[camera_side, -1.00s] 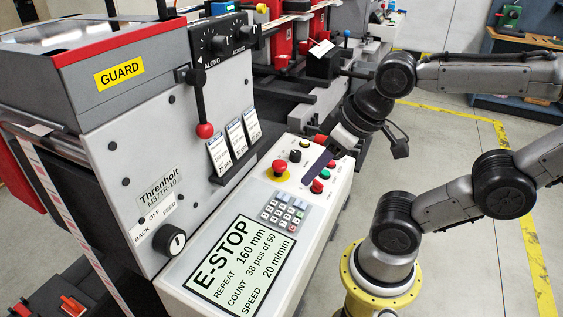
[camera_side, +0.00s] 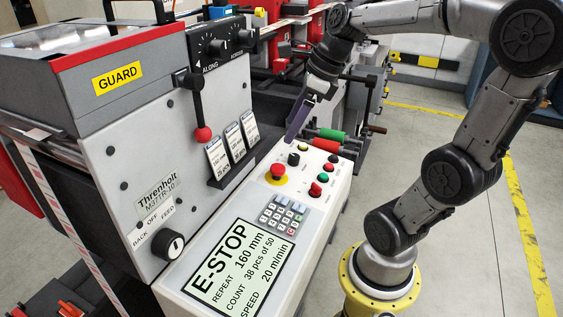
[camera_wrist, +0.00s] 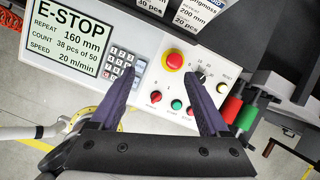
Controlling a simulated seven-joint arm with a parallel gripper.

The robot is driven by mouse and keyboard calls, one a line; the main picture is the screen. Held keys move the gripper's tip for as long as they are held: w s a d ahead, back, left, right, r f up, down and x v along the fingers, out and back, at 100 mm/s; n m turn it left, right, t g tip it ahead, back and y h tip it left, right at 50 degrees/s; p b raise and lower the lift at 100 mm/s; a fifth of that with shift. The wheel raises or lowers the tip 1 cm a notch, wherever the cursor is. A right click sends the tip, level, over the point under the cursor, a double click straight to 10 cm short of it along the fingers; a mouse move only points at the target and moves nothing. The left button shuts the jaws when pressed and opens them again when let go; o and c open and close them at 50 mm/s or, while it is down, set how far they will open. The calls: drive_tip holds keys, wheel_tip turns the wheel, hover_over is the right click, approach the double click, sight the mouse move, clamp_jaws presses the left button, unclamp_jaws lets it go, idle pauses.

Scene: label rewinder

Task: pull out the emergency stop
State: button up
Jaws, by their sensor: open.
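The emergency stop is a red mushroom button (camera_side: 278,170) on a yellow ring, on the sloped control panel (camera_side: 247,190). It also shows in the wrist view (camera_wrist: 174,60), above and between my fingertips. The panel display (camera_side: 238,262) reads E-STOP. My gripper (camera_side: 296,124) is above the panel's far end, up and to the right of the button in the side view. In the wrist view, my gripper (camera_wrist: 163,82) has its two purple fingers spread wide with nothing between them. It is apart from the button.
Close to the button are a black selector knob (camera_side: 293,159), a red knob (camera_side: 315,188), small coloured buttons and a keypad (camera_side: 282,213). A red-tipped lever (camera_side: 203,132) and label cards (camera_side: 234,142) stand on the left. Green and red rollers (camera_side: 331,135) lie beyond the panel.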

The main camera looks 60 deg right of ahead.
drive_tip(key=d+f+m, duration=0.1)
drive_tip(key=d+m, duration=0.1)
drive_tip(key=d, duration=0.2)
approach(279, 167)
drive_tip(key=x, duration=0.8)
drive_tip(key=shift+w+f, duration=0.1)
drive_tip(key=shift+w, duration=0.05)
clamp_jaws()
idle(1.1)
